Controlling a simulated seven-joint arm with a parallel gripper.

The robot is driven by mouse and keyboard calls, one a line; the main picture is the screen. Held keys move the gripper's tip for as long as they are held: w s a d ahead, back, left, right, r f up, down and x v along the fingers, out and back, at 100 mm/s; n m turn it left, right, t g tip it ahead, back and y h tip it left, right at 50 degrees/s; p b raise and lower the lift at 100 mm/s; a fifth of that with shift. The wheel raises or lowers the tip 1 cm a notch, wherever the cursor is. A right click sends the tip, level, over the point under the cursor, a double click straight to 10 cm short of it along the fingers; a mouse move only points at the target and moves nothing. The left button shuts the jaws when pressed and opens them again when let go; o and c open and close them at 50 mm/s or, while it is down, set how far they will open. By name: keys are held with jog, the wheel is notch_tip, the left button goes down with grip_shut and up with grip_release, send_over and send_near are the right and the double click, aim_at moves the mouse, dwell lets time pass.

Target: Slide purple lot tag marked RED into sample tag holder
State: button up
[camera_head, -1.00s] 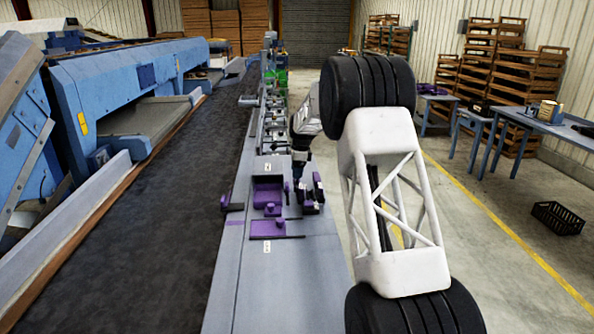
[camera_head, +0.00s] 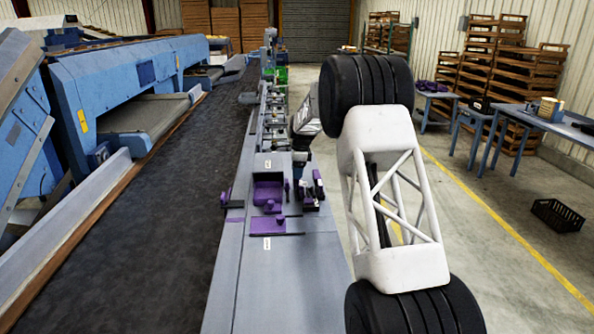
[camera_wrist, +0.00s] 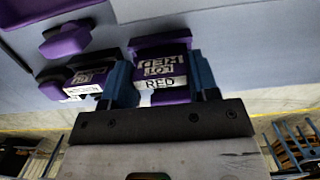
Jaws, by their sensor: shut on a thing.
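A purple tag (camera_wrist: 160,62) with white lettering and a white strip reading RED is in the wrist view. My gripper (camera_wrist: 160,85) is shut on it, with one blue finger on each side. A second purple tag (camera_wrist: 84,82) with a white label stands just left of my gripper in the wrist view. I cannot tell which purple piece is the sample tag holder, nor whether the held tag touches the bench.
A purple tray (camera_head: 268,190) and a flat purple plate with a knob (camera_head: 265,225) lie left of my gripper on the grey bench (camera_head: 285,285). The near bench is clear. A dark conveyor belt (camera_head: 130,230) runs along the left.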

jog(key=shift+f, duration=0.6)
dwell(0.3)
jog(key=o, duration=1.2)
jog(key=shift+o, duration=0.2)
jog(key=shift+r, duration=0.1)
jog(key=shift+r, duration=3.45)
